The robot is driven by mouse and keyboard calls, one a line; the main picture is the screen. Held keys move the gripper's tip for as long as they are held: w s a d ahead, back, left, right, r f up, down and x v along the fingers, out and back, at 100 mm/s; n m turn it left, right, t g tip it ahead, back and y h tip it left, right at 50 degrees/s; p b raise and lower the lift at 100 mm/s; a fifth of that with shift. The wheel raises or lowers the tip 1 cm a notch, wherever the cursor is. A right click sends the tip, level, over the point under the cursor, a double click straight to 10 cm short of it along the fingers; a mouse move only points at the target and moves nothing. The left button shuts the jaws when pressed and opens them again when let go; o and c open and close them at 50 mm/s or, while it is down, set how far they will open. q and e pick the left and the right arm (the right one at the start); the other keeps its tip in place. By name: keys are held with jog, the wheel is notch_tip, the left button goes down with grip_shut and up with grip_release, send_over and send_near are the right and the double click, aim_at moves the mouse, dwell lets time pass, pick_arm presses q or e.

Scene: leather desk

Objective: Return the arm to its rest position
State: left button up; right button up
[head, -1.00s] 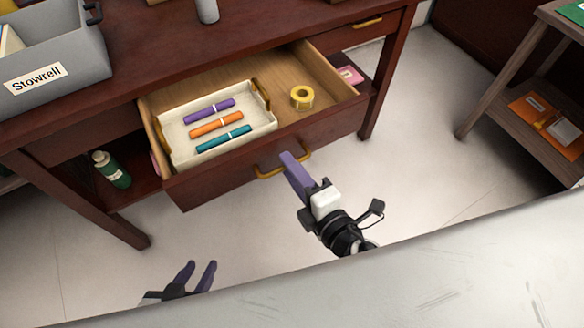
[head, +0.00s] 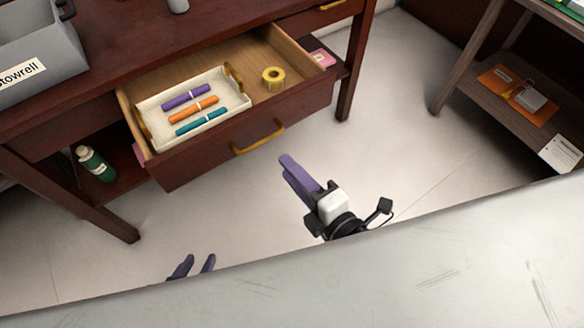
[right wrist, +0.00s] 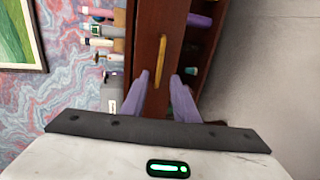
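My right gripper (head: 297,172) is in front of the open drawer (head: 240,130), clear of its brass handle (head: 258,137) and empty. In the right wrist view, the two purple fingers of this gripper (right wrist: 163,85) stand apart, with the handle (right wrist: 162,58) beyond them. My left gripper (head: 195,265) shows only its two purple fingertips at the bottom of the head view. They are apart with nothing between them; the rest is hidden by a pale surface.
The drawer holds a white tray (head: 240,88) with purple, orange and teal tubes, and a yellow tape roll (head: 273,77). A grey bin (head: 38,50) stands on the desk. A green bottle (head: 95,163) is below. A wooden shelf (head: 500,100) stands right. Floor between is clear.

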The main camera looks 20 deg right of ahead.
dwell(0.3)
jog(key=w+d+m+h, duration=0.1)
jog(key=d+m+h, duration=0.5)
jog(key=d+m, duration=0.3)
jog(key=s+d+f+m+g+h, duration=0.2)
jog(key=s+d+m+g, duration=0.3)
jog(key=d+m+g, duration=0.15)
jog(key=s+a+f+m+g+y, duration=0.1)
jog(key=s+m+g, duration=0.1)
jog(key=s, duration=0.3)
jog(key=s+a+m+g+y, duration=0.1)
jog(key=s+m+g+y, duration=0.15)
jog(key=s, duration=0.25)
jog(key=w+a+f+t+y, duration=0.1)
jog(key=w+a+f+t, duration=0.1)
jog(key=f, duration=0.3)
jog(key=w+a+f+t+p, duration=0.1)
jog(key=w+a+f+t, duration=0.1)
jog(key=a+f+t, duration=0.1)
jog(key=shift+a+f+y, duration=0.35)
jog(key=shift+a+f, duration=0.5)
jog(key=shift+f, duration=0.1)
